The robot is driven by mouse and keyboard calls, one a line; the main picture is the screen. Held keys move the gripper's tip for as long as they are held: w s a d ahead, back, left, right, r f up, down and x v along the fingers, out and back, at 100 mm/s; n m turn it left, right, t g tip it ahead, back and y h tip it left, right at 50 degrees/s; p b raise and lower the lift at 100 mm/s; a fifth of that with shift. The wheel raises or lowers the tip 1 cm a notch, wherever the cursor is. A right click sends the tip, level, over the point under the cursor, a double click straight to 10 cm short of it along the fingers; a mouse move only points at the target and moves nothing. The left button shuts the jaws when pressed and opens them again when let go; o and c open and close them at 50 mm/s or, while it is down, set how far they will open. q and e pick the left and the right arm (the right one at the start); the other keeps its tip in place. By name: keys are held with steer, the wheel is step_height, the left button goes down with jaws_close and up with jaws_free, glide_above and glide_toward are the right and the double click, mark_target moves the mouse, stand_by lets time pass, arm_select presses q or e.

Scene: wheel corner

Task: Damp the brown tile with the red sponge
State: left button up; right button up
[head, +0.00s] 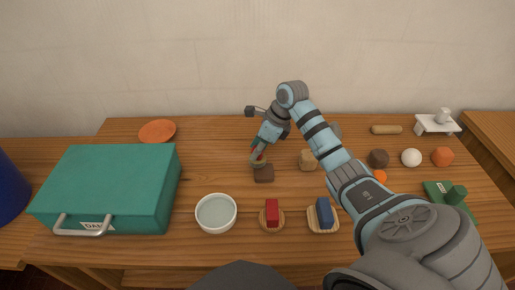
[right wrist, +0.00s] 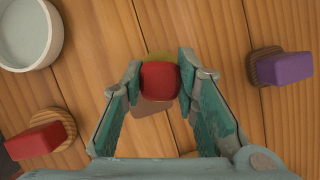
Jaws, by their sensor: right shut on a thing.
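My right gripper (head: 259,156) is shut on the red sponge (right wrist: 160,80), whose far side shows a yellow-green layer in the right wrist view. In the head view the sponge (head: 260,155) is a small red patch, partly hidden by the fingers. The brown tile (head: 264,174) is on the table directly under or just in front of the sponge. In the right wrist view the tile (right wrist: 154,116) shows as a brown patch between the fingers, mostly covered. I cannot tell whether sponge and tile touch. A white bowl (head: 216,228) of pale liquid stands front left. My left gripper is not in view.
A red block (head: 272,213) and a blue block (head: 324,213) sit on wooden bases in front. A teal case (head: 110,185) fills the left. An orange plate (head: 157,131) lies behind it. Several round objects and a white stand (head: 437,124) are at the right.

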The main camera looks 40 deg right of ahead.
steer(key=shift+f, duration=0.1)
steer(key=shift+f+b, duration=0.45)
steer(key=shift+f, duration=0.05)
steer(key=shift+s+a+r+p, duration=0.2)
steer(key=shift+s+a+p, duration=0.25)
steer(key=shift+s+p, duration=0.3)
steer(key=shift+s+a+f+p, duration=0.1)
steer(key=shift+s+a+p, duration=0.4)
steer(key=shift+s, duration=0.2)
steer(key=shift+s+a+p, duration=0.5)
steer(key=shift+s, duration=0.15)
steer(key=shift+s+d+f, duration=0.15)
steer(key=shift+s+d, duration=0.45)
steer(key=shift+d, duration=0.1)
steer(key=shift+w+d+f+b, duration=0.1)
steer(key=shift+w+d+b, duration=0.5)
steer(key=shift+b, duration=0.3)
steer(key=shift+w+d+r+b, duration=0.1)
steer(key=shift+w+d+b, duration=0.25)
steer(key=shift+w, duration=0.2)
steer(key=shift+w+d+r+b, duration=0.1)
steer(key=shift+w+d+b, duration=0.15)
steer(key=shift+w+b, duration=0.2)
steer(key=shift+w+d+r+b, duration=0.1)
steer(key=shift+w+d+b, duration=0.25)
steer(key=shift+w, duration=0.25)
steer(key=shift+r, duration=0.1)
